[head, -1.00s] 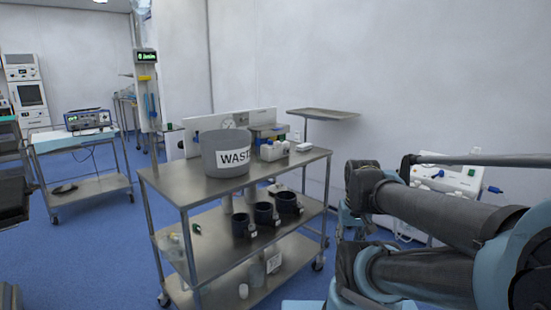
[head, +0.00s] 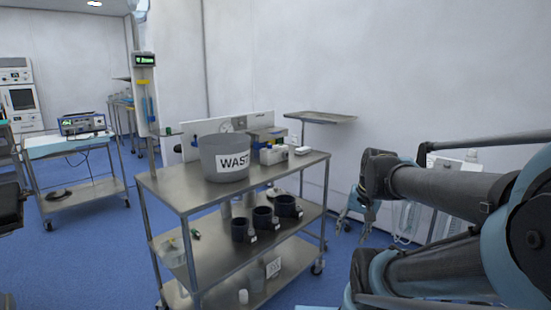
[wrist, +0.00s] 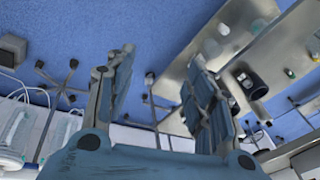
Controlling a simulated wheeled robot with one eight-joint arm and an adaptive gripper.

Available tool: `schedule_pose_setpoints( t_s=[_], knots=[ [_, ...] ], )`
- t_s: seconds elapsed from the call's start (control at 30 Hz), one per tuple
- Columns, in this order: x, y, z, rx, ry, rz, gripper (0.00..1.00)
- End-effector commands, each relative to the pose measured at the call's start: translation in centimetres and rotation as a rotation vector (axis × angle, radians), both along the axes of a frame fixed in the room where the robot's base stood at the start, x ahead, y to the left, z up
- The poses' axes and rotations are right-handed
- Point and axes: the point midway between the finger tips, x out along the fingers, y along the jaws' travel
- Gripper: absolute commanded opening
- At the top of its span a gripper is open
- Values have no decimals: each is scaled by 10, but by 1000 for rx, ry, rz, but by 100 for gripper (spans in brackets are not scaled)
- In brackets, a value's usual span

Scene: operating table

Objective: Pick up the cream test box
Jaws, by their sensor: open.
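I cannot make out the pale box in the wrist view.
The steel trolley (head: 195,190) carries the grey waste bin (head: 224,158) on top and several dark cups (head: 263,218) on its middle shelf. A tray stand (head: 320,117) is behind. Blue floor (head: 105,262) is free at left.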

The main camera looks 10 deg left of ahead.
Motion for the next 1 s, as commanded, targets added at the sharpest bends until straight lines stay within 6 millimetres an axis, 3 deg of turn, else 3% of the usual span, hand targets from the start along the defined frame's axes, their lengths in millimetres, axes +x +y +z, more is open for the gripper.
schedule_pose_setpoints(
  t_s=[0.2,0.5,0.73,1.0],
  knots=[
    [68,34,42,262,16,-312,49],
    [169,69,93,637,122,-732,49],
    [252,84,126,928,272,-1035,49],
    [341,88,154,1235,513,-1337,49]
  ],
)
